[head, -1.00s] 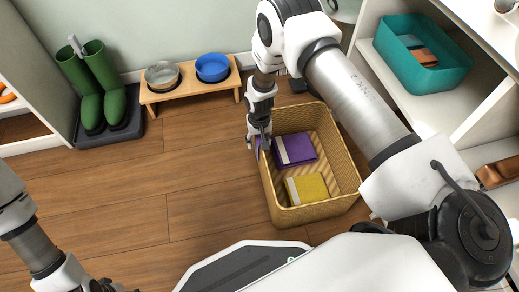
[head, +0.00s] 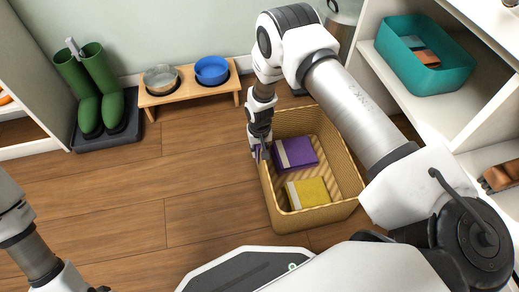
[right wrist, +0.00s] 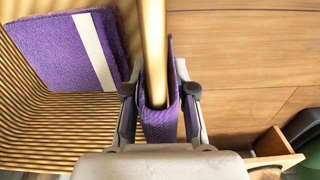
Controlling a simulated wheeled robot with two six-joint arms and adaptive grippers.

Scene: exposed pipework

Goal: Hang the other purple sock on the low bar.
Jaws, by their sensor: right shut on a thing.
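My right gripper (head: 260,153) is at the left rim of the woven basket (head: 352,172). It is shut on a purple sock (right wrist: 160,126). In the right wrist view the sock shows on both sides of a tan strip, which looks like the basket's rim, and bends around its near end. Another purple folded cloth with a pale band (head: 295,154) lies inside the basket and shows in the right wrist view (right wrist: 65,50). I see no bar that I can tell as the low bar. Only a dark bit of my left gripper (head: 98,289) shows at the bottom edge.
A yellow folded cloth (head: 307,193) lies in the basket. A wooden stand (head: 190,92) with two bowls and green boots (head: 98,85) on a dark tray stand along the wall. White shelves with a teal bin (head: 424,70) are at right. Floor left of the basket is clear.

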